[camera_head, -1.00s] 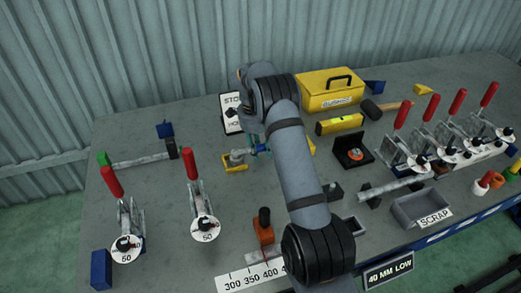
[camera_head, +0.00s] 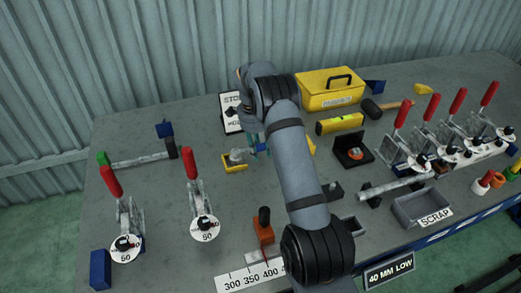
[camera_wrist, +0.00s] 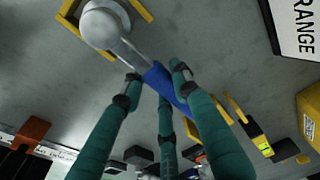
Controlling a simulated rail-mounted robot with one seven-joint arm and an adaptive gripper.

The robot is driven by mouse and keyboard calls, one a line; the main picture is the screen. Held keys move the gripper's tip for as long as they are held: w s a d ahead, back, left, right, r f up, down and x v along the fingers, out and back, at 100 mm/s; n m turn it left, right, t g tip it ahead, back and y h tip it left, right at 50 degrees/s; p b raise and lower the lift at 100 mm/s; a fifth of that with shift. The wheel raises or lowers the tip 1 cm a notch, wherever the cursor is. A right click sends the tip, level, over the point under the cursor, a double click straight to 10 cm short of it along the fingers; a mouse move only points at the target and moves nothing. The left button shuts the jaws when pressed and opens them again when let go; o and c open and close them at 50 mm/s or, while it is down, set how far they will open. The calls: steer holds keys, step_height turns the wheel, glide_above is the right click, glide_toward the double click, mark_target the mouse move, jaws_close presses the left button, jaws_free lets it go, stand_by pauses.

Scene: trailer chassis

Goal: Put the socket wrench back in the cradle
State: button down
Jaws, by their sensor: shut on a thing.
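The socket wrench has a round silver head (camera_wrist: 104,24), a silver shaft and a blue handle (camera_wrist: 160,80). My gripper (camera_wrist: 155,85) has teal fingers, shut around the blue handle. The cradle is a pair of yellow brackets. The wrench head overlaps the first bracket (camera_wrist: 68,16), whose arms show on both sides of it. I cannot tell whether the wrench touches the brackets.
A white sign (camera_head: 231,112) stands behind the cradle. An orange block (camera_head: 263,232) with a dark knob stands in front. Bench left of the cradle is mostly clear up to the red-handled clamps.

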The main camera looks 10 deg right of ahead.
steer(key=c, duration=1.3)
jaws_free()
steer(key=shift+o, duration=1)
steer(key=o, duration=0.3)
steer(key=shift+o, duration=0.2)
steer(key=shift+r, duration=0.1)
steer(key=shift+r+p, duration=3.05)
steer(key=shift+r, duration=0.9)
steer(key=shift+f, duration=0.2)
